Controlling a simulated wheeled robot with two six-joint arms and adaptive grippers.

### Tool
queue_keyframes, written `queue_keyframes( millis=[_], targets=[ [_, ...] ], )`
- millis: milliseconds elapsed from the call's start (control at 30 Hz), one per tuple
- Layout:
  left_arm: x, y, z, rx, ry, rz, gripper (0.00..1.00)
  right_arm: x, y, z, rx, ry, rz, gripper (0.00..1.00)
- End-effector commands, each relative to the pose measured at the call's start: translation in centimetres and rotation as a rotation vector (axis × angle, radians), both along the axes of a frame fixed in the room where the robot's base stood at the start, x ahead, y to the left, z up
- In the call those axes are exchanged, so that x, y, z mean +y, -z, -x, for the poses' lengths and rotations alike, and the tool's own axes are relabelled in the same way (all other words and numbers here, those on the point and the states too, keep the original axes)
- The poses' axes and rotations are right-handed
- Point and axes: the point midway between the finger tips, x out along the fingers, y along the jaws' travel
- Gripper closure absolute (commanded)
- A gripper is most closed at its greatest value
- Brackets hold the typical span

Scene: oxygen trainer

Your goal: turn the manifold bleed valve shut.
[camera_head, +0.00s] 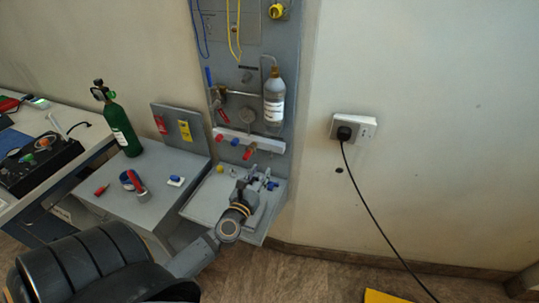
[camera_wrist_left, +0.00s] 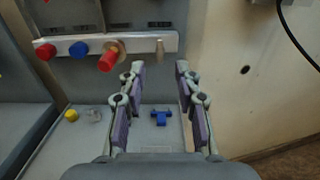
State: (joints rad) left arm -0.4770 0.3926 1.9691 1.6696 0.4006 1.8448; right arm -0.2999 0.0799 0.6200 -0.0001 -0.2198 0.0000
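A pale manifold bar (camera_head: 266,144) runs across the grey wall panel. It carries a red knob (camera_wrist_left: 45,51), a blue knob (camera_wrist_left: 78,48) and a second red knob on a brass fitting (camera_wrist_left: 108,60). A small brass stub (camera_wrist_left: 161,50) sits farther right. No readable label shows which is the bleed valve. My left gripper (camera_wrist_left: 160,68) is open and empty, over the small shelf and in front of the bar's right part. The brass-fitted red knob is left of its fingers, apart from them. In the head view, the left gripper (camera_head: 263,179) partly covers the shelf. My right gripper is out of view.
The shelf (camera_head: 205,201) holds a blue fitting (camera_wrist_left: 160,116) and a yellow cap (camera_wrist_left: 71,115). A bottle (camera_head: 274,100) hangs above the bar. A green cylinder (camera_head: 121,128) stands on the grey bench at left. A black cable (camera_head: 371,205) hangs from the wall socket at right.

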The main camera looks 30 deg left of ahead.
Motion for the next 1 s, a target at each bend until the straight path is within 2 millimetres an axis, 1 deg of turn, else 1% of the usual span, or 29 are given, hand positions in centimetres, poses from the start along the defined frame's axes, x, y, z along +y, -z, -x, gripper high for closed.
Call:
queue_keyframes(
  millis=[67, 200, 300, 433, 600, 800, 833, 1000],
  targets=[
    [0.4, -0.4, -1.5, -0.003, -0.002, 0.001, 0.67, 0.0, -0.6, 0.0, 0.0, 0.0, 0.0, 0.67],
    [1.0, -0.4, -4.6, -0.002, -0.001, 0.001, 0.67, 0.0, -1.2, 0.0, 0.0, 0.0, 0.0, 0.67],
    [1.5, -0.3, -6.5, -0.001, 0.0, -0.001, 0.67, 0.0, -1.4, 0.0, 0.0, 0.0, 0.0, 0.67],
    [1.9, -0.1, -8.2, 0.0, 0.001, -0.001, 0.67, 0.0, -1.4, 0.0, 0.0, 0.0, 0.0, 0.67],
    [2.1, -0.1, -9.2, 0.001, 0.002, -0.001, 0.67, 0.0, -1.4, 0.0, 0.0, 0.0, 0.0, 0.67],
    [2.1, -0.1, -9.2, 0.001, 0.002, -0.002, 0.67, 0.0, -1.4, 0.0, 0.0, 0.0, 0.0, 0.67],
    [2.1, -0.1, -9.2, 0.001, 0.002, -0.002, 0.68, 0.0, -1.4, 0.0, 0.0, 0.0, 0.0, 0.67],
    [2.1, -0.1, -9.2, 0.002, 0.002, -0.003, 0.91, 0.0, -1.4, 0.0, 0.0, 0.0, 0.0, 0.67]
  ],
)
